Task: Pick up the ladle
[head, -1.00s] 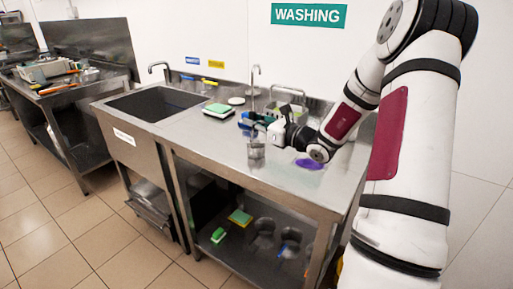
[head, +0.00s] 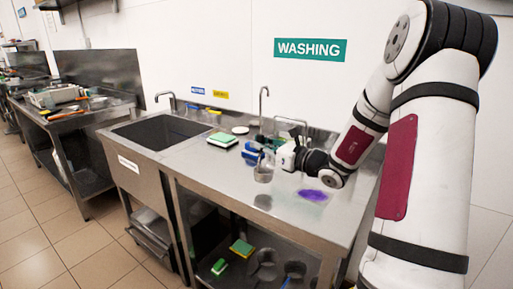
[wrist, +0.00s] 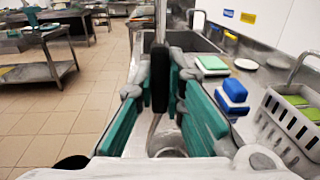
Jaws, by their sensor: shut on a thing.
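The ladle has a dark handle (wrist: 160,75) and a metal bowl (head: 263,174). In the wrist view the handle stands upright between the teal fingers of my gripper (wrist: 160,92), and its metal lower part (wrist: 168,138) shows below, partly hidden by the gripper. My gripper (head: 268,156) is shut on the ladle over the steel counter (head: 215,175). In the head view the bowl hangs a little above the counter top, with a dark reflection under it.
A purple cloth (head: 313,195) lies right of the ladle. The sink (head: 163,131) is at left. Taps (head: 263,105) rise at the back.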

